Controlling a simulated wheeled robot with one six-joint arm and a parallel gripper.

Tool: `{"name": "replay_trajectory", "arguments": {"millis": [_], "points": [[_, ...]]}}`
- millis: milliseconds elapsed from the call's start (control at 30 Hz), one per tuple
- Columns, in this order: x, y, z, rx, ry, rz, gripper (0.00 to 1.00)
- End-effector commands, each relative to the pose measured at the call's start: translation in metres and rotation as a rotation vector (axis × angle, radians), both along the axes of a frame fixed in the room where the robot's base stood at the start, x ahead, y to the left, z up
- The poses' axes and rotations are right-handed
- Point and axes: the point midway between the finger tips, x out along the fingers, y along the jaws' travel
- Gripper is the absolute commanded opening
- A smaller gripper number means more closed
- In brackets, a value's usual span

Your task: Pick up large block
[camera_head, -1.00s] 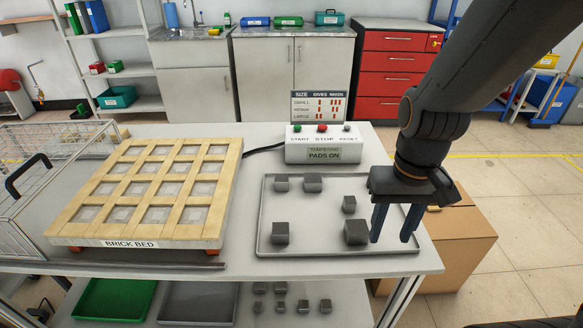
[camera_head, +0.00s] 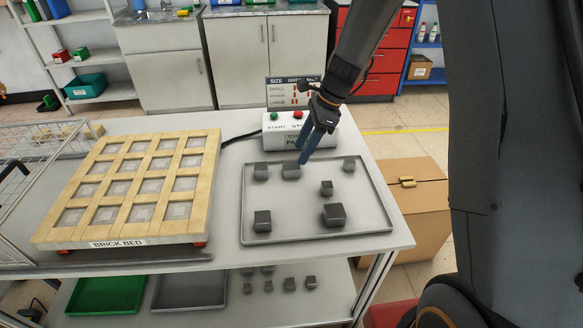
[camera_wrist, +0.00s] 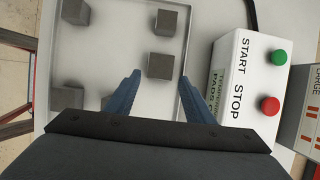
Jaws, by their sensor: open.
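Several dark grey blocks of differing sizes lie apart in a shallow grey tray (camera_head: 372,229) on the table. The front right one (camera_head: 334,214) looks biggest; one at the front left (camera_head: 262,221) looks somewhat smaller. My gripper (camera_head: 303,160) is open and empty, over the tray's back edge beside the back middle block (camera_head: 291,171). In the wrist view, my gripper (camera_wrist: 160,76) has this block (camera_wrist: 160,65) just ahead of and between its fingertips. The fingers' height above it is unclear. The gripper partly hides the control box.
The control box (camera_head: 273,133) with START and STOP buttons stands just behind the tray, close to my gripper. A wooden brick bed (camera_head: 131,233) is on the left. More small blocks (camera_head: 290,284) lie on the lower shelf. A cardboard box (camera_head: 416,201) stands right of the table.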

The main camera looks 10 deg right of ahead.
Motion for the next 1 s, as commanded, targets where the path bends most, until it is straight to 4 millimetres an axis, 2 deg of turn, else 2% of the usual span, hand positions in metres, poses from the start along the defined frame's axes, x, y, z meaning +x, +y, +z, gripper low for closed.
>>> {"name": "replay_trajectory", "arguments": {"millis": [500,833,867,1000], "points": [[0.000,0.025,-0.053,-0.002,0.001,0.006,0.48],[0.000,0.028,-0.061,-0.002,-0.002,0.005,0.48],[0.000,0.028,-0.061,-0.002,-0.002,0.005,0.47],[0.000,0.027,-0.061,-0.002,-0.002,0.005,0.23]]}}
